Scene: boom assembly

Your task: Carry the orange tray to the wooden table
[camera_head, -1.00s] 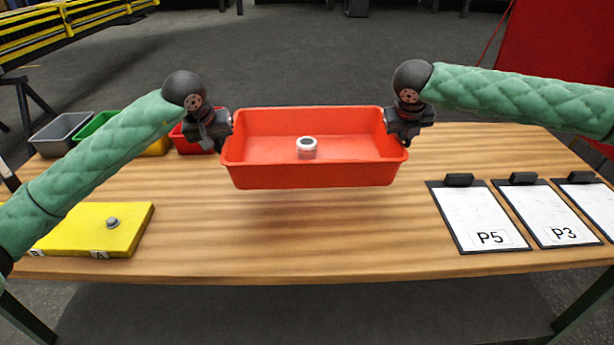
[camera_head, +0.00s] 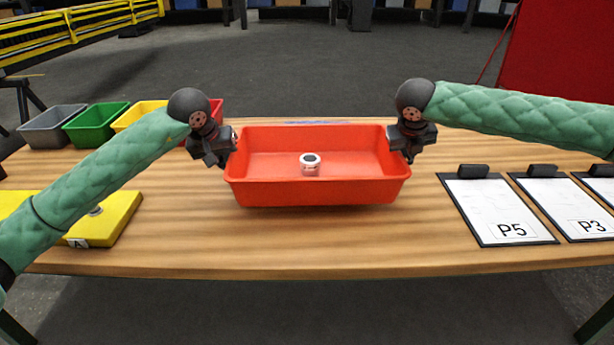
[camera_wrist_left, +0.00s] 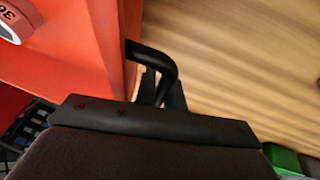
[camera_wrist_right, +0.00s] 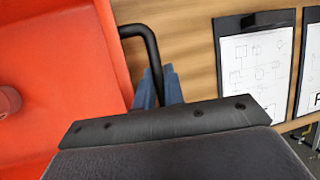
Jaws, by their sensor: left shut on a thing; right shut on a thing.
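The orange tray (camera_head: 318,192) is level over the middle of the wooden table (camera_head: 300,245), with a small white and red round part (camera_head: 310,164) inside it. My left gripper (camera_head: 230,147) is shut on the tray's left handle, a black bar that shows in the left wrist view (camera_wrist_left: 155,55). My right gripper (camera_head: 399,145) is shut on the right handle, which shows in the right wrist view (camera_wrist_right: 146,38). The tray looks very low over the tabletop; I cannot tell whether its underside touches the wood.
Grey (camera_head: 48,130), green (camera_head: 95,128) and yellow (camera_head: 138,114) bins stand at the back left, with a red bin beside them. A yellow block (camera_head: 118,220) lies at the left. Several clipboards (camera_head: 495,215) lie at the right. The tabletop in front of the tray is clear.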

